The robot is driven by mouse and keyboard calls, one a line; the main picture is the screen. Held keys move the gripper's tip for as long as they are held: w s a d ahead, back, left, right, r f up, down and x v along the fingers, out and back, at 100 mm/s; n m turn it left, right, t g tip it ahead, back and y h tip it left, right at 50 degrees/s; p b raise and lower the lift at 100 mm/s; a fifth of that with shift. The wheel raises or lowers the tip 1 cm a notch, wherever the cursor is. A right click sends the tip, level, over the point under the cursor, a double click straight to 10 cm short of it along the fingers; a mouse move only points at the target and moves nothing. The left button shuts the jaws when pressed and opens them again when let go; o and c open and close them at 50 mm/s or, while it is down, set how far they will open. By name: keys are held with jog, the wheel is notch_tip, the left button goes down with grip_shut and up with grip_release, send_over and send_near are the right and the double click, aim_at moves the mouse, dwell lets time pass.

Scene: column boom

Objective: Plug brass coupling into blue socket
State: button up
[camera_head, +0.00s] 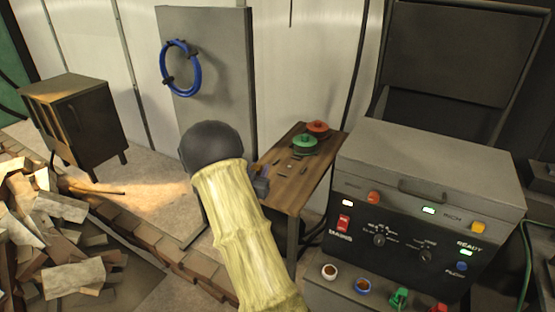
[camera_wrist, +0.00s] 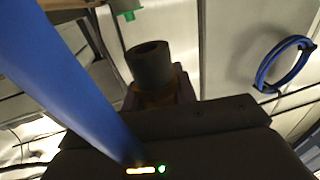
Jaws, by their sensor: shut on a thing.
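The blue socket (camera_head: 363,286) is a blue ring with a brown centre on the ledge at the front of the grey machine. My gripper (camera_head: 262,185) shows in the head view only as a small dark part behind my pale yellow arm sleeve, above the near left edge of the wooden bench and well apart from the socket. In the wrist view my gripper is shut on a dark hollow cylinder with a brownish, brass-like base, which I take as the brass coupling (camera_wrist: 152,65). The coupling is hidden in the head view. The socket cannot be made out in the wrist view.
White (camera_head: 329,271), green (camera_head: 399,298) and red (camera_head: 439,308) fittings share the ledge with the socket. Green (camera_head: 305,141) and red (camera_head: 317,127) round pieces sit on the bench (camera_head: 285,193). A blue hose ring (camera_head: 181,68) hangs on a grey panel. Bricks lie at left.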

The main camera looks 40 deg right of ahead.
jog(key=a+f+n+t+y, duration=0.2)
jog(key=a+f+y, duration=0.1)
jog(key=a, duration=0.6)
jog(key=s+a+f+n+t+y, duration=0.1)
jog(key=a+f+n+t+y, duration=0.1)
jog(key=a+f, duration=0.4)
jog(key=s+a+f+n+t+y, duration=0.1)
jog(key=a+f+n+t+y, duration=0.1)
jog(key=a, duration=1.1)
notch_tip(320, 180, down, 3)
jog(key=n+y, duration=0.1)
jog(key=y, duration=0.1)
jog(key=shift+a+r+n+t+y, duration=0.2)
jog(key=shift+n+t+y, duration=0.1)
jog(key=shift+t+y, duration=0.1)
